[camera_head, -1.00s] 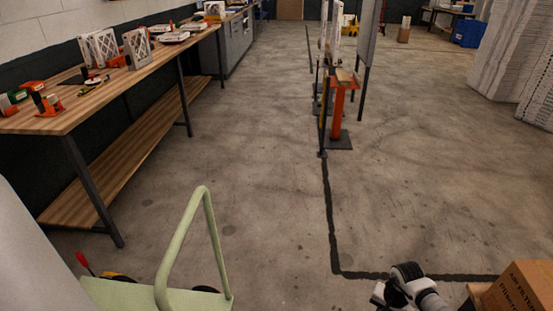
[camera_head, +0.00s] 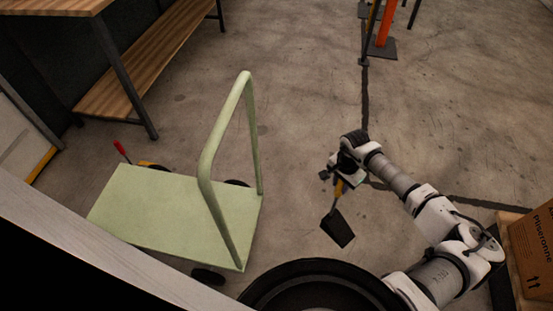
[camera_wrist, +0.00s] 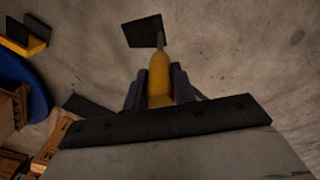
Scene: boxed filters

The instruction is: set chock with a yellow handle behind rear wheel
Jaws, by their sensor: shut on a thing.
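My gripper (camera_head: 342,174) is shut on the yellow handle (camera_head: 339,187) of a chock. The handle (camera_wrist: 160,80) shows between the two dark fingers in the wrist view. The chock's black block (camera_head: 337,228) hangs below my gripper, and it shows beyond the fingers in the wrist view (camera_wrist: 143,31). A green cart (camera_head: 165,210) with a tall push handle (camera_head: 205,160) stands to the left, apart from the chock. Two dark wheels show at its handle end, a far one (camera_head: 238,183) and a near one (camera_head: 207,276). Which wheel is the rear one is unclear.
A red-handled item (camera_head: 122,150) stands by the cart's far side, near a yellow-and-black part (camera_head: 150,165). A workbench (camera_head: 120,55) is at the upper left. A cardboard box (camera_head: 535,245) is at the right. Bare floor lies between the cart and my gripper.

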